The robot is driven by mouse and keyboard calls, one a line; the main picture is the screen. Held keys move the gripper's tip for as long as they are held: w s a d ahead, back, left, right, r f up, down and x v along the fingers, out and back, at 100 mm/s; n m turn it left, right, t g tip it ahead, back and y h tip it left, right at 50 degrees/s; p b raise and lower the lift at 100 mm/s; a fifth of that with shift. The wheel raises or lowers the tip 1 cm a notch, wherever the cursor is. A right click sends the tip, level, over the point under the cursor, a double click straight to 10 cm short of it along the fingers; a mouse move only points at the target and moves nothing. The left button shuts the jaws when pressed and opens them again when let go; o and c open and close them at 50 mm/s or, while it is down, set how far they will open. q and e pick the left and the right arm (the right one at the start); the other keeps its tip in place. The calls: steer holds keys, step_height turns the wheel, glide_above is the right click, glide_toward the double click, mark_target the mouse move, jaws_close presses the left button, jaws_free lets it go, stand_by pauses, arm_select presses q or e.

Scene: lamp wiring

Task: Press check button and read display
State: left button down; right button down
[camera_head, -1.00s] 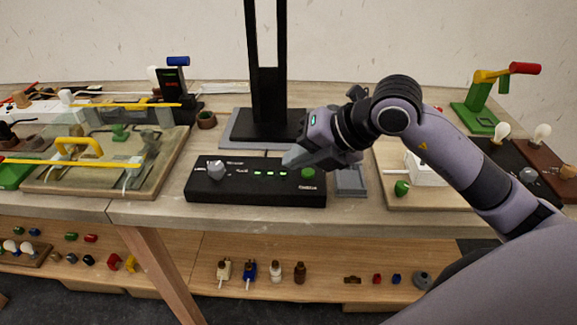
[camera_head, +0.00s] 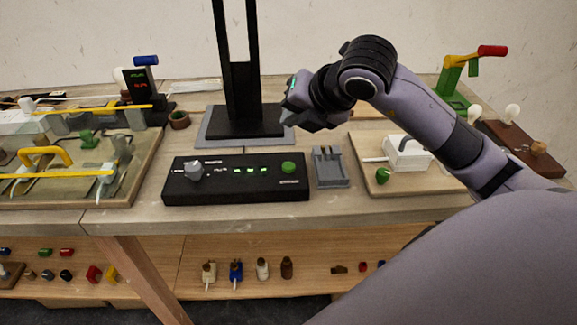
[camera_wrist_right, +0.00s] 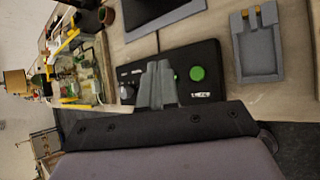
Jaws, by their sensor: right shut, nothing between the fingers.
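The black control box (camera_head: 205,190) lies on the table in the head view. It has a grey knob (camera_head: 194,168), small lit green displays (camera_head: 250,170) and a round green button (camera_head: 288,167) at its right end. The display characters are too small to read. My right gripper (camera_head: 290,112) is above and behind the box, apart from the button. In the right wrist view, its shut, empty fingers (camera_wrist_right: 158,84) overlap the middle of the box, left of the green button (camera_wrist_right: 197,73). My left gripper is not in view.
A grey tray (camera_head: 330,182) stands right of the box. A black stand (camera_head: 240,125) rises behind it. A board with a white block (camera_head: 408,153) lies to the right, and a board with a yellow handle (camera_head: 45,156) to the left. A lower shelf holds several small parts.

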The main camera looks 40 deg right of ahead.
steer(key=b, duration=0.5)
glide_above(292, 167)
step_height(292, 167, down, 7)
steer(key=shift+f, duration=0.4)
stand_by(0.6)
steer(key=shift+f+b, duration=0.1)
steer(key=shift+b, duration=0.2)
stand_by(0.6)
steer(key=shift+f+b, duration=0.35)
steer(key=shift+b, duration=0.2)
